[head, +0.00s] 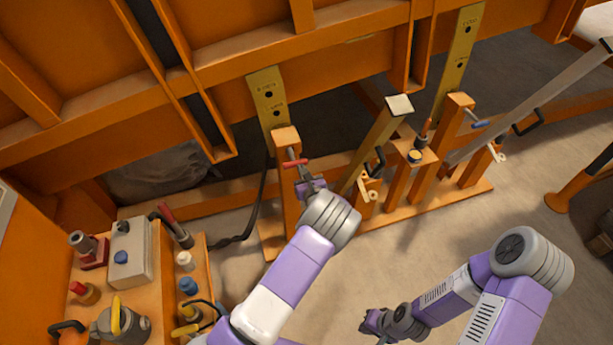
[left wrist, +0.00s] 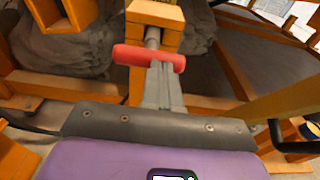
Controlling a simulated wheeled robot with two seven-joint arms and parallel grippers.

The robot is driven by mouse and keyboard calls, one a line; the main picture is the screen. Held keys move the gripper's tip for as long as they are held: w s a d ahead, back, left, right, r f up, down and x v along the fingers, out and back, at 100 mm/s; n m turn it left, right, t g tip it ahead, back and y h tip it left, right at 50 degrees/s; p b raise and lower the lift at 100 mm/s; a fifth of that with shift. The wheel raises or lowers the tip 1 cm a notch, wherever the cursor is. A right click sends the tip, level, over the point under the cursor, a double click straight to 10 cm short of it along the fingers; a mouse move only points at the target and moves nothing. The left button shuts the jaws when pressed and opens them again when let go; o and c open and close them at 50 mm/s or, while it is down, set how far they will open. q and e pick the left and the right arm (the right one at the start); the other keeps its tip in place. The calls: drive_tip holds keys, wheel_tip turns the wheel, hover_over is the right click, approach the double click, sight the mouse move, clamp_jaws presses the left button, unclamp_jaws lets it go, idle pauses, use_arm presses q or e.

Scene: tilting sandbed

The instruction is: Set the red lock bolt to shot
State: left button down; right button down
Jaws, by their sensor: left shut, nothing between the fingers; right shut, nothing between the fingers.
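The red lock bolt (head: 295,163) has a red cross handle on a grey rod, set in the top of an orange post (head: 287,205). In the left wrist view the red handle (left wrist: 130,54) lies crosswise, with the rod running into the post behind it. My left gripper (head: 303,174) is shut and empty, its fingertips (left wrist: 158,68) right at the handle's middle and overlapping it; I cannot tell whether they touch. A brass plate (head: 267,92) with two holes stands behind the post. My right gripper (head: 367,322) is shut and empty, low over the floor.
A second post carries a blue-handled bolt (head: 481,124) at the right. A slanted lever (head: 376,140) with a pale top stands close right of my left gripper. A bench (head: 155,270) with valves and knobs is at the left. Open floor lies around my right gripper.

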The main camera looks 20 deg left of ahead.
use_arm(q)
drive_tip(key=shift+x, duration=1.1)
use_arm(e)
drive_tip(key=shift+w+f, duration=0.15)
drive_tip(key=shift+w, duration=0.35)
use_arm(q)
drive_tip(key=shift+r, duration=0.1)
